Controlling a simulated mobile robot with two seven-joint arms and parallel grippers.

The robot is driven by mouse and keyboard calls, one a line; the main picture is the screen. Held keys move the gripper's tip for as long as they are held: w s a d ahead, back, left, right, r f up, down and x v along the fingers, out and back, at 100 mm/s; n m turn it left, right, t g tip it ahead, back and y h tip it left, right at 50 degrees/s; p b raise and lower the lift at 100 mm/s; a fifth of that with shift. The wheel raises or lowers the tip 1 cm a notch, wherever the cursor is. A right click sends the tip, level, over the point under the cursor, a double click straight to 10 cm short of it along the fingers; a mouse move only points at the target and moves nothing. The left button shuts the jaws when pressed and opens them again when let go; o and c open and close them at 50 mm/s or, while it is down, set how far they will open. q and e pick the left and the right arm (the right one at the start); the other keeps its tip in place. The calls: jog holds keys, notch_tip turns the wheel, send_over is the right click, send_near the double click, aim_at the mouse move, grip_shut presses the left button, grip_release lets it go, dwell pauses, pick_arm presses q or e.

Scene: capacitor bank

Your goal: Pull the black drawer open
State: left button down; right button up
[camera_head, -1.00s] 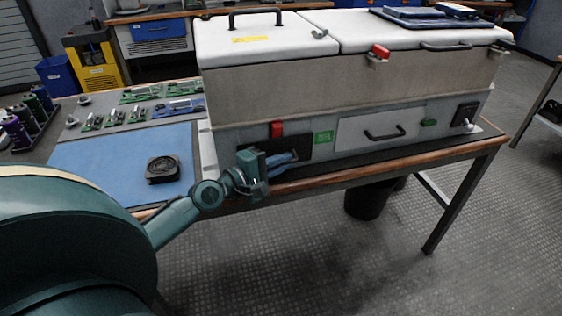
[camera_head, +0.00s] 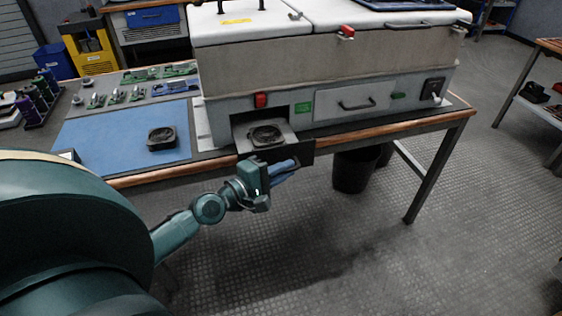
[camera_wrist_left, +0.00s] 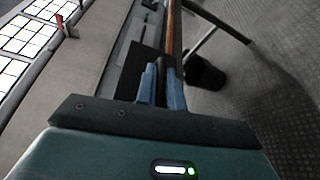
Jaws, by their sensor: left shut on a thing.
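The black drawer (camera_head: 308,152) is pulled out from the front of the grey and white machine (camera_head: 310,60), near its left end. A dark round-centred part (camera_head: 265,135) lies inside the drawer. My left gripper (camera_head: 285,170), with blue fingers, is shut at the drawer's front; the handle itself is hidden by the fingers. In the left wrist view the two blue fingers (camera_wrist_left: 161,88) are close together at the dark drawer front (camera_wrist_left: 131,70). My right gripper is not in view.
The workbench's wooden edge (camera_head: 400,125) runs under the machine. A blue mat (camera_head: 105,140) with a black fan-like part (camera_head: 161,138) lies at left. A black bin (camera_head: 352,172) stands under the bench. The floor in front is clear.

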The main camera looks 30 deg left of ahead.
pick_arm(q)
jog(key=shift+s+d+p, duration=0.45)
jog(key=shift+s+d, duration=0.45)
jog(key=shift+d, duration=0.15)
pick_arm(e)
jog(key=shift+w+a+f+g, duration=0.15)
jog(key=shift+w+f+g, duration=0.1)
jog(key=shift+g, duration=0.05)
pick_arm(q)
jog(key=c, duration=1.5)
grip_release()
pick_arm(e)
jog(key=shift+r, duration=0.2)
pick_arm(q)
jog(key=shift+s, duration=0.1)
